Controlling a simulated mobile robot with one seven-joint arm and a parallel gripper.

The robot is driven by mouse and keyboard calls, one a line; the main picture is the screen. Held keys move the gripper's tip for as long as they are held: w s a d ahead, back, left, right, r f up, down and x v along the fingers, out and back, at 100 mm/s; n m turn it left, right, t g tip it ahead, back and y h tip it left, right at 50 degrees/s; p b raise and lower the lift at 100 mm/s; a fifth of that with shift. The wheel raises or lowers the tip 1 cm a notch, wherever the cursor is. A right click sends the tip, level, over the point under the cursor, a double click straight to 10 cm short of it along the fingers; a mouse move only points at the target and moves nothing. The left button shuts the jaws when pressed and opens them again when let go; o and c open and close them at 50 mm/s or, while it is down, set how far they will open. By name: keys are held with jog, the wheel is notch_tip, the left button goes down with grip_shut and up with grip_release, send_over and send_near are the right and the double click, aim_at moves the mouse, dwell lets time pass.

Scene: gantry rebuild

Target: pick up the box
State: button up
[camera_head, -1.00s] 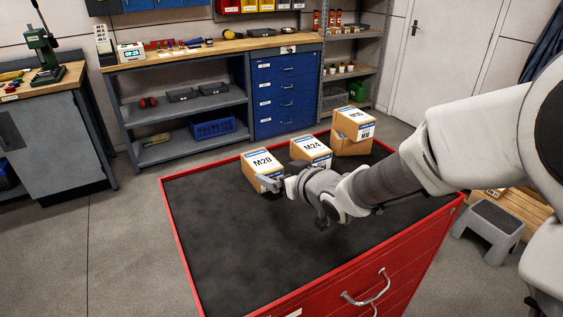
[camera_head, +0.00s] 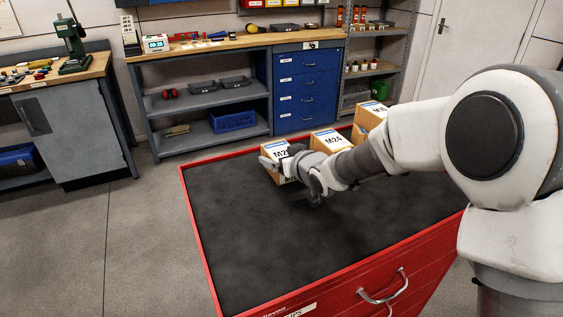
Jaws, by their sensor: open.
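Cardboard boxes with white and blue labels stand at the back of the black-topped red cabinet. The leftmost, the M20 box (camera_head: 274,148), has its label partly covered by my gripper (camera_head: 279,161). My gripper is open, with one finger at the box's left front edge. The other finger is hard to make out, and I cannot tell whether the fingers touch the box. The M24 box (camera_head: 331,139) stands just to the right, behind my wrist. Another box (camera_head: 371,112) is farther right, partly hidden by my arm.
The cabinet's black top (camera_head: 235,225) is clear in front and to the left. A workbench (camera_head: 205,49) with shelves and a blue drawer unit (camera_head: 306,88) stands behind it, across a strip of floor. A grey bench (camera_head: 78,130) is at the left.

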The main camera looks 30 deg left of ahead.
jog(key=shift+c, duration=0.3)
jog(key=c, duration=1.4)
jog(key=shift+r, duration=0.1)
grip_shut()
